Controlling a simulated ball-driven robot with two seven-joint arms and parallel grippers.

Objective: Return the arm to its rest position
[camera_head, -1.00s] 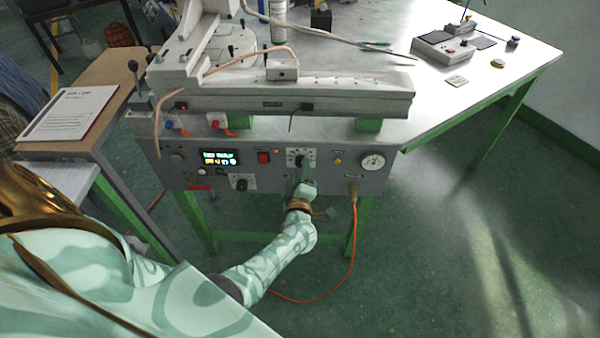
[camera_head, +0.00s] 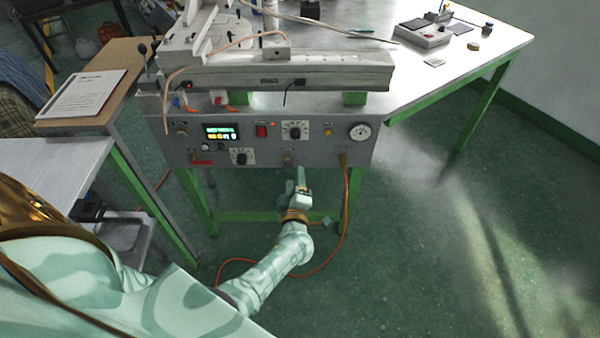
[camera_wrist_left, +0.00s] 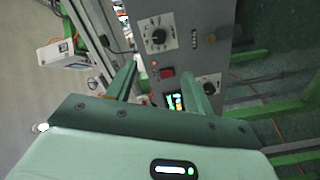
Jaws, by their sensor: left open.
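My left arm (camera_head: 268,275) comes in from the lower left in the head view. Its gripper (camera_head: 301,176) is in front of the lower edge of the grey control panel (camera_head: 365,153), below the upper dial (camera_head: 295,130), and it holds nothing that I can see. In the left wrist view the two fingers of the left gripper (camera_wrist_left: 160,85) stand apart, with the panel beyond them. That view also shows a black dial (camera_wrist_left: 158,36) and a red switch (camera_wrist_left: 167,73) clear of the fingers. My right gripper is out of view.
The wax machine (camera_head: 330,72) stands on the metal table (camera_head: 415,87) above the panel. An orange cable (camera_head: 345,205) hangs from the panel to the floor, close to my left arm. A small wooden table (camera_head: 122,62) with a paper (camera_head: 85,93) is at left. Floor at right is clear.

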